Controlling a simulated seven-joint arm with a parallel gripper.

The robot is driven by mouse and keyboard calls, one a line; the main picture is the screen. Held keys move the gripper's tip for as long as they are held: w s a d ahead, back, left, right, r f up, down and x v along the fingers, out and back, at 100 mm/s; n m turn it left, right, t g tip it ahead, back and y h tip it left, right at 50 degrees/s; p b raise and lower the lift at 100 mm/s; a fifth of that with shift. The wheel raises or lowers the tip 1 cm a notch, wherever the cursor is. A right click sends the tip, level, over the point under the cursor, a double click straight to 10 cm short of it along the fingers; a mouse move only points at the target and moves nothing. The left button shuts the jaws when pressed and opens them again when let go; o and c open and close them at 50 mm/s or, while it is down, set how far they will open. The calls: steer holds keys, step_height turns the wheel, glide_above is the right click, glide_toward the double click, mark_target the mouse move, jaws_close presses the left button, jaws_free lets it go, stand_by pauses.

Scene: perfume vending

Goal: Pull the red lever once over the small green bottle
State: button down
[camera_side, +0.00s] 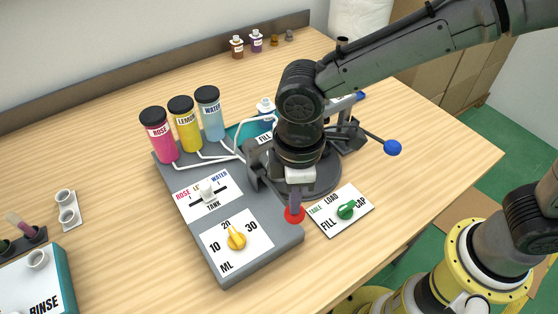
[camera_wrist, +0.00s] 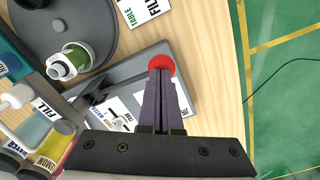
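The red lever shows as a round red knob (camera_side: 294,214) at the front right of the grey dispenser; the knob also shows in the wrist view (camera_wrist: 162,62). My gripper (camera_side: 295,205) points down at it. In the wrist view its fingers (camera_wrist: 160,76) are close together, with their tips at the knob and partly covering it. Nothing is visible held between them; I cannot tell whether they touch the knob. The small green bottle (camera_wrist: 78,56), with a white neck, is on the round grey turntable (camera_wrist: 110,18) in the wrist view. My arm hides it in the side view.
The grey dispenser (camera_side: 268,257) carries pink, yellow and blue tanks (camera_side: 184,126), a tank slider (camera_side: 208,192) and a yellow ML dial (camera_side: 236,238). A card with a green knob (camera_side: 346,210) lies right of the red lever. A blue-knobbed lever (camera_side: 392,148) sticks out at right.

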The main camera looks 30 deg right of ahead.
steer(key=shift+r, duration=3.15)
steer(key=d+r+m+t+y, duration=0.1)
steer(key=d+r+m+t, duration=0.15)
steer(key=d+r, duration=0.45)
steer(key=d+r+m+t, duration=0.1)
steer(key=d+r+m, duration=0.2)
steer(key=d, duration=0.9)
steer(key=s+d+f+m+t, duration=0.1)
steer(key=s+d+f+m, duration=0.1)
steer(key=s+d+m, duration=0.1)
steer(key=s+d+f+m+t+h, duration=0.1)
steer(key=s+d+f+m, duration=0.2)
steer(key=s+d, duration=0.3)
steer(key=shift+s+f, duration=0.15)
steer(key=shift+s, duration=1)
steer(key=shift+m, duration=0.25)
